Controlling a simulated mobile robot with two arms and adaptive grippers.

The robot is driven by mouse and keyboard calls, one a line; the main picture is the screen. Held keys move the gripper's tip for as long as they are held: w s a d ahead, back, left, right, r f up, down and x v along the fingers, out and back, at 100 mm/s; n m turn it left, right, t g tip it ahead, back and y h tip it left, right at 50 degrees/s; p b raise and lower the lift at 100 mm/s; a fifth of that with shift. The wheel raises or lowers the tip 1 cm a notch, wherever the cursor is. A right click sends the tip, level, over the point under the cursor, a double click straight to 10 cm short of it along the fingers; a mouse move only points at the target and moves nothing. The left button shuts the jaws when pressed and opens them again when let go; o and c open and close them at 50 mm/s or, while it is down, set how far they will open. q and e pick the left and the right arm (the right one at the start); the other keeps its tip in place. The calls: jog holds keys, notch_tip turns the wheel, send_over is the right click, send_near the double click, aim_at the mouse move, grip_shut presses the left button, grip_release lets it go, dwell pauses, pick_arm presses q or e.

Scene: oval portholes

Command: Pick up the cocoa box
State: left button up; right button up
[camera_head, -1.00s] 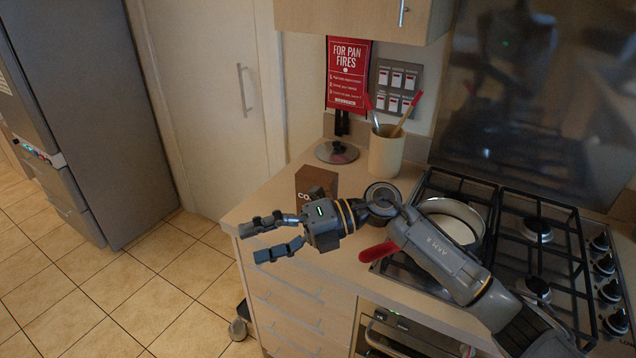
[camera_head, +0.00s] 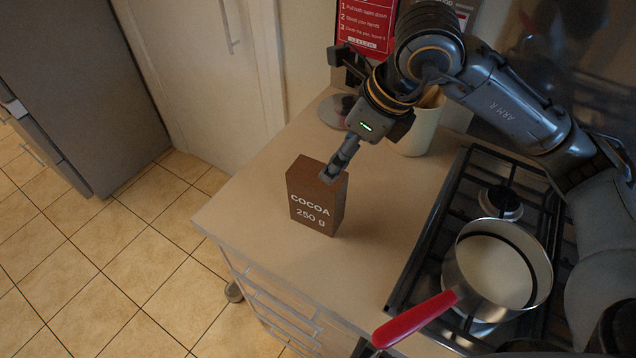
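The cocoa box (camera_head: 316,203) is a brown carton marked "COCOA 250 g". It stands upright on the counter, left of the stove. My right gripper (camera_head: 333,115) is open and empty, above and behind the box. Its lower finger overlaps the top right edge of the box in the picture; I cannot tell whether it touches. The other finger points left, near the red sign. My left gripper is out of view.
A saucepan (camera_head: 497,271) with a red handle (camera_head: 414,319) sits on the gas stove (camera_head: 423,262). A utensil crock (camera_head: 422,130) and a lid (camera_head: 335,111) stand behind. The counter (camera_head: 255,225) is clear around the box; its left edge is near.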

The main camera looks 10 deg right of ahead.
aim_at(317, 185)
jog(key=p+x, duration=0.1)
jog(key=x, duration=0.4)
jog(key=shift+s+a, duration=0.15)
jog(key=shift+s, duration=0.05)
jog(key=p+x, duration=0.1)
jog(key=x, duration=0.1)
jog(key=shift+w+a+f, duration=0.15)
jog(key=shift+a+f, duration=0.05)
jog(key=shift+f, duration=0.15)
jog(key=p+x, duration=0.1)
jog(key=x, duration=0.2)
jog(key=shift+a+f+p, duration=0.15)
jog(key=shift+f+p, duration=0.05)
jog(key=shift+p, duration=0.1)
jog(key=shift+w+f, duration=0.1)
jog(key=shift+f, duration=0.05)
jog(key=c, duration=1.5)
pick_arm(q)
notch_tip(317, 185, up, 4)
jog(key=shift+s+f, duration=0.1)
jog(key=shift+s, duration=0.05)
